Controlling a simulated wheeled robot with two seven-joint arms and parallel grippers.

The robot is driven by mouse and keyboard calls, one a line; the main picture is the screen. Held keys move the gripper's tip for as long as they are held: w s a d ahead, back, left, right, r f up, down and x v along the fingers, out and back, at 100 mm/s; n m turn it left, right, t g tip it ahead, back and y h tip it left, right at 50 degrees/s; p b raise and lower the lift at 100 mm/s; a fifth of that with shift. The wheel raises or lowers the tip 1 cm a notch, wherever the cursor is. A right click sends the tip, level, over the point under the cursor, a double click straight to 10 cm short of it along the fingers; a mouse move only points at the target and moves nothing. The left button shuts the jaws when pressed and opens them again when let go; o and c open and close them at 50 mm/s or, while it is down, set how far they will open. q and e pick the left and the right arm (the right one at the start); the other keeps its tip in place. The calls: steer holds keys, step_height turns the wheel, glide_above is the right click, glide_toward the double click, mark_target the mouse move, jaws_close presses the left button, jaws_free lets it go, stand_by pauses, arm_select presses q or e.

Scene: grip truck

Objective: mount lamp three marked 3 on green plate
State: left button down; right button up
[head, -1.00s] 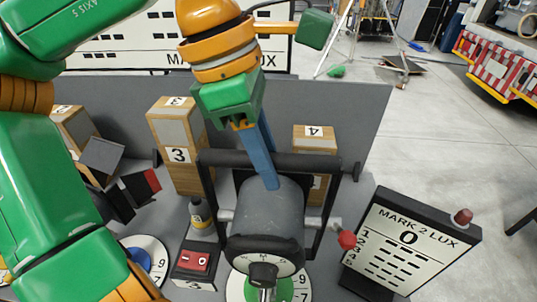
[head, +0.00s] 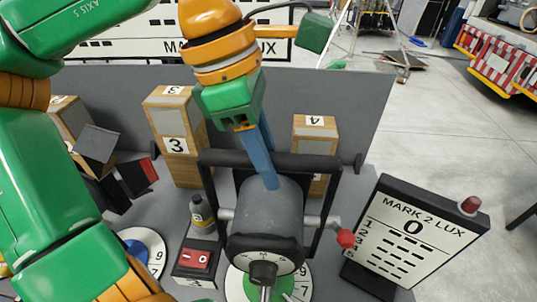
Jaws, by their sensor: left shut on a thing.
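A dark grey lamp (head: 266,210) in a black yoke (head: 282,161) with a red-ended knob stands over the green plate (head: 238,281), in the middle of the head view. The plate is a white disc with a green ring and numbers, partly hidden by the lamp. My left gripper (head: 264,170) reaches down from above with blue fingers and is shut on the lamp at its top. A wooden block marked 3 (head: 177,146) stands behind and left of it. I cannot see a number on the lamp, nor tell whether it touches the plate. My right gripper is not in view.
A board reading MARK 2 LUX and 0 (head: 410,240) stands at the right. A red switch box (head: 197,260) and a blue-ringed disc (head: 140,250) are at the left. A wooden block marked 4 (head: 315,135) stands behind, before a grey panel (head: 345,100).

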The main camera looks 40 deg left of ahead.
mark_target(268, 200)
arm_select(q)
steer(key=shift+f, duration=0.15)
stand_by(0.3)
steer(key=shift+f+b, duration=1.55)
steer(key=shift+f, duration=0.25)
steer(key=c, duration=0.8)
jaws_free()
steer(key=shift+c, duration=0.2)
steer(key=shift+o, duration=1.2)
steer(key=shift+s+d, duration=0.15)
steer(key=v, duration=0.7)
steer(key=shift+s+p, duration=0.1)
steer(key=shift+p, duration=0.25)
